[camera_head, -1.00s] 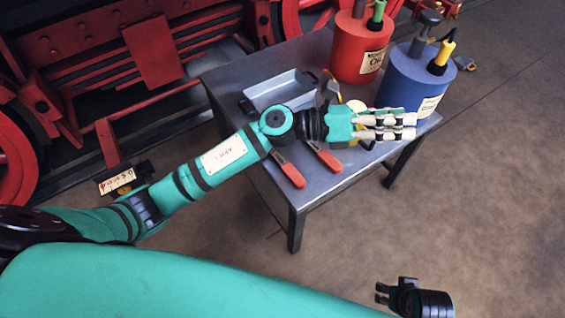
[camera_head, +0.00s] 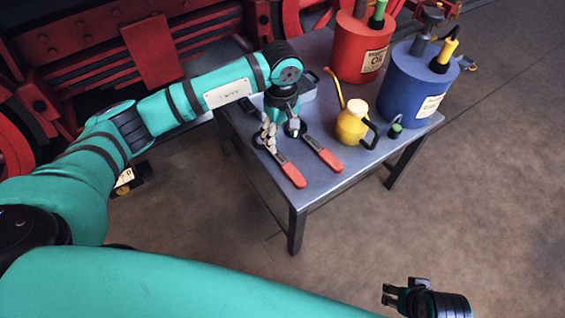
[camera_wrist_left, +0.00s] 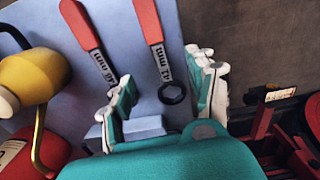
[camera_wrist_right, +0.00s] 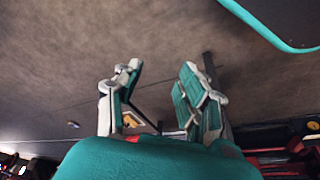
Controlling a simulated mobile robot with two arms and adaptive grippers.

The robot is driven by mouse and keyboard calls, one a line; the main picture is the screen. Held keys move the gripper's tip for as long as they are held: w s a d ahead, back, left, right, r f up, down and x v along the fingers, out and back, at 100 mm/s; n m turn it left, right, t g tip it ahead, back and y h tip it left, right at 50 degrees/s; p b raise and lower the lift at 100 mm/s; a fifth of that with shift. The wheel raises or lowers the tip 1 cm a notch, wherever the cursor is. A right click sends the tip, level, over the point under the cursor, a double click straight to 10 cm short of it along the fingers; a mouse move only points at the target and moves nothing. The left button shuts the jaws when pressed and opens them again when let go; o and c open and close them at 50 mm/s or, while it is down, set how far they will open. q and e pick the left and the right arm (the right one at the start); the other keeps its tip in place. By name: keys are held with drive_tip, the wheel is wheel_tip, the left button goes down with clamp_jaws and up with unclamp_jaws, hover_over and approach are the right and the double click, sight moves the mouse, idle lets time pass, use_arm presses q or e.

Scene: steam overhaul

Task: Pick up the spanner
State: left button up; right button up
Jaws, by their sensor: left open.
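Two spanners with red handles lie side by side on the grey table: one on the left (camera_head: 291,174), one on the right (camera_head: 325,154). My left gripper (camera_head: 281,132) points down over their metal ends, fingers open. In the left wrist view, the right-hand spanner (camera_wrist_left: 150,24) has its dark ring end between my open fingers (camera_wrist_left: 165,95), with no grip seen. The left-hand spanner (camera_wrist_left: 82,28) lies outside, its end partly hidden by a finger. Whether my fingers touch the table I cannot tell. My right gripper (camera_wrist_right: 158,98) is open and empty above the floor.
On the table (camera_head: 310,192) stand a yellow oil can (camera_head: 352,124), a small green-topped item (camera_head: 396,128), a grey tray (camera_head: 307,92), a red drum (camera_head: 362,50) and a blue drum (camera_head: 415,78). Red machinery (camera_head: 60,70) is behind. The table's front right is clear.

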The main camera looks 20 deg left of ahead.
use_arm(q)
hover_over(283, 161)
wheel_tip(283, 161, down, 6)
drive_tip(key=shift+s+f+b, duration=0.1)
drive_tip(key=shift+b, duration=0.3)
wheel_tip(283, 161, down, 4)
drive_tip(key=shift+r+b, duration=0.2)
drive_tip(key=shift+b, duration=0.2)
drive_tip(key=shift+f, duration=0.55)
use_arm(e)
drive_tip(key=v, duration=0.4)
drive_tip(key=shift+s+d+r, duration=0.1)
drive_tip(key=shift+r, duration=0.1)
use_arm(q)
drive_tip(key=shift+r, duration=0.1)
drive_tip(key=shift+c, duration=0.3)
clamp_jaws()
